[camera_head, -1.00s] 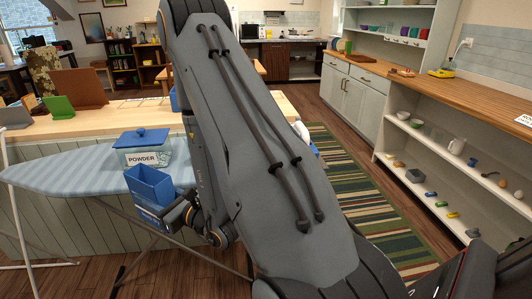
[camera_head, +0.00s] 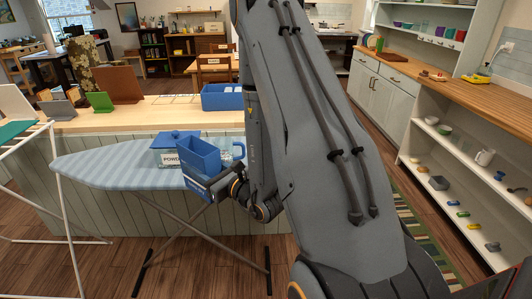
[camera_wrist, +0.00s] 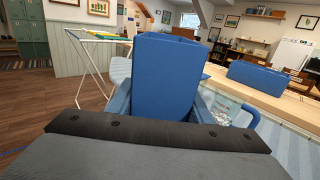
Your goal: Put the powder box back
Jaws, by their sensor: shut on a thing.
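A blue open-topped box (camera_head: 199,158) with a label low on its front is held by my gripper (camera_head: 232,188), in front of the ironing board's edge. It fills the middle of the wrist view (camera_wrist: 165,80), upright or slightly tilted. The gripper's fingers are mostly hidden. A clear tub with a blue lid (camera_head: 172,135) and a label, partly covered and starting "POW", stands on the striped ironing board (camera_head: 100,163). The held box hides the tub's right part. A clear container with a blue handle (camera_wrist: 228,108) shows behind the box in the wrist view.
A blue bin (camera_head: 222,98) stands on the wooden counter (camera_head: 150,115) behind the board. A white drying rack (camera_head: 60,190) stands at the left. A shelf unit (camera_head: 460,165) with small items is at the right. My arm hides the middle.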

